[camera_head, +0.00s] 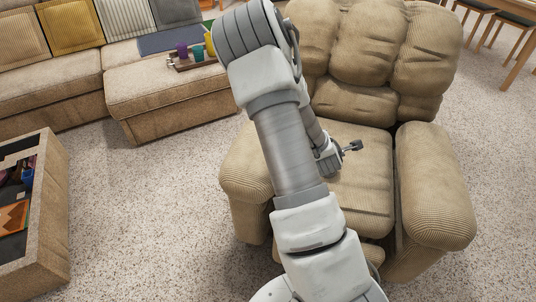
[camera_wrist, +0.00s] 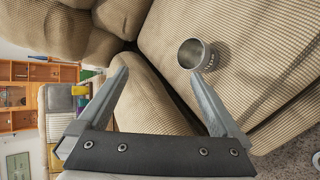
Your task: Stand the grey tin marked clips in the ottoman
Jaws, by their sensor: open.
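The grey tin (camera_wrist: 209,58) is on the ribbed beige seat of the armchair (camera_head: 360,190), its open mouth facing my wrist camera. Dark marks show on its side but are too small to read. In the wrist view my gripper (camera_wrist: 160,78) is open and empty, with the tin beyond the right fingertip, not between the fingers. In the head view my gripper (camera_head: 346,151) is over the seat, and I cannot make out the tin there. The ottoman (camera_head: 52,205) is the open beige box at the left edge, holding several items, partly out of frame.
The armchair's padded arms (camera_head: 435,190) and backrest (camera_head: 365,50) surround the seat. A sofa (camera_head: 165,85) stands at the back left, with a tray (camera_head: 190,62) of cups on it. Speckled carpet (camera_head: 150,215) lies clear between ottoman and armchair.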

